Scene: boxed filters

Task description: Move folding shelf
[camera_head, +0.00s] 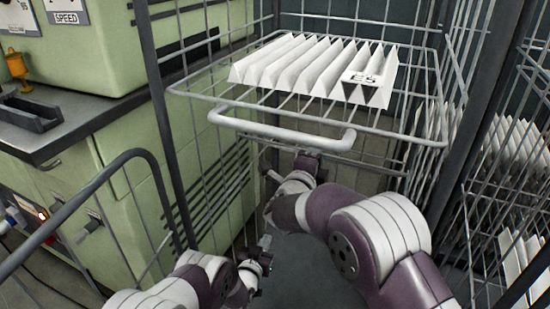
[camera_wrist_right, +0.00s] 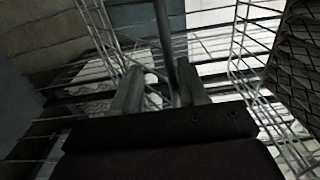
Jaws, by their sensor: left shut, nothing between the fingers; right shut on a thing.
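The folding shelf (camera_head: 407,136) is a wire rack with a pale rounded handle (camera_head: 250,125) along its front edge. It lies roughly level inside a wire cage. A white pleated filter (camera_head: 300,62) with a black label lies on it. My right gripper (camera_head: 309,158) is just below the front handle, its fingertips partly hidden. In the right wrist view, a dark bar (camera_wrist_right: 165,45) runs between its two fingers; the gripper is shut on this bar, which appears to be the shelf's handle. My left gripper (camera_head: 266,244) is low, below the shelf, shut and empty.
A green machine (camera_head: 120,50) and a dark counter (camera_head: 70,115) stand at the left. A dark curved rail (camera_head: 70,205) is at lower left. Cage posts (camera_head: 155,95) flank the shelf. More white filters (camera_head: 515,145) sit in a rack at the right.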

